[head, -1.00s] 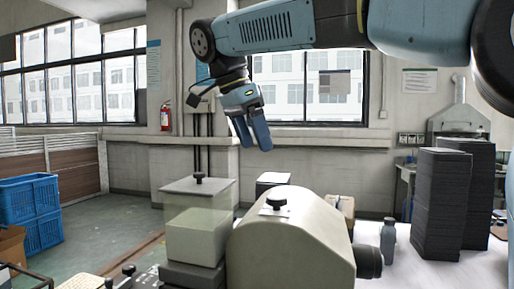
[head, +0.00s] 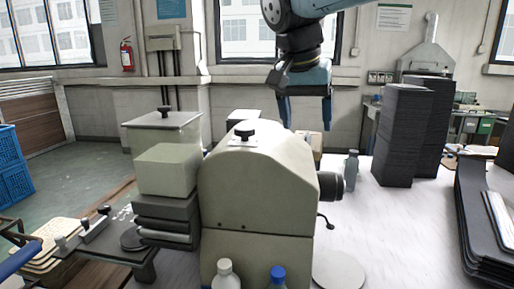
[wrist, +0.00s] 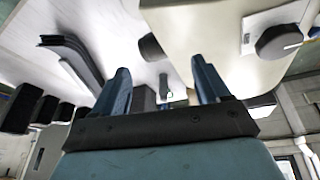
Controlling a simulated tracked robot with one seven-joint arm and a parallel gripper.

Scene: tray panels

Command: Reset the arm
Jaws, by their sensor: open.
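My gripper (head: 306,122) hangs with its blue fingers pointing down, behind and to the right of the beige machine (head: 262,188) in the head view. The fingers are apart with nothing between them. In the wrist view the two blue fingers (wrist: 160,78) also stand apart and empty, with the machine's beige housing (wrist: 215,35) and its black knob (wrist: 280,42) beyond them. The upper part of my arm is cut off by the top of the head view.
A grey bottle (head: 351,171) stands right of the machine. Tall dark stacks (head: 400,135) stand farther right, and black trays (head: 480,225) lie at the right edge. Two bottles, one white-capped (head: 225,277) and one blue-capped (head: 277,279), stand in front. White tabletop (head: 385,240) lies bare between.

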